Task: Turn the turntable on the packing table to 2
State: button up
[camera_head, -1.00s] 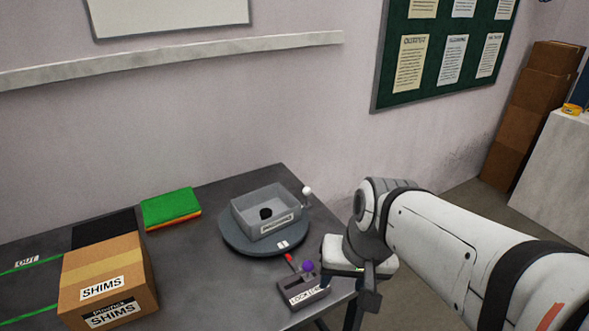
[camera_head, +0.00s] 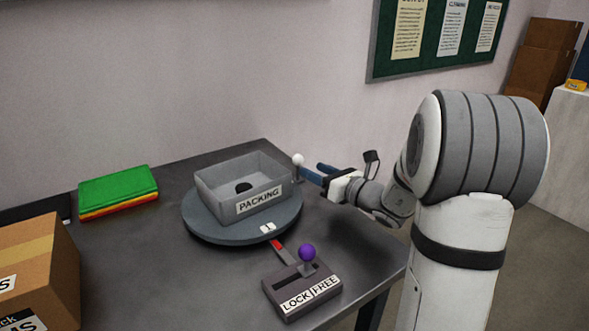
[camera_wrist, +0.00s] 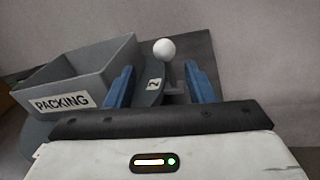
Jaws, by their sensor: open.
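The round grey turntable (camera_head: 215,232) is on the dark packing table (camera_head: 150,262), with a grey bin (camera_head: 215,190) labelled PACKING on it. A white ball knob (camera_head: 298,160) stands on a post at the turntable's right rim. My gripper (camera_head: 312,172) is open close beside the knob. A lock box (camera_head: 303,289) labelled LOCK and FREE has a purple-knobbed lever (camera_head: 307,253). A red pointer (camera_head: 277,245) faces the turntable's front rim.
Folded green, yellow and red cloths (camera_head: 118,192) lie at the back left. A cardboard box (camera_head: 38,270) stands at the left front. The wall is behind the table. The table between box and turntable is clear.

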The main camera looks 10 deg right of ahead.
aim_at(298, 158)
jog(key=shift+w+d+f, duration=0.1)
jog(key=shift+w+f, duration=0.05)
jog(key=shift+w, duration=0.35)
jog(key=x, duration=0.7)
jog(key=shift+b, duration=0.4)
grip_shut()
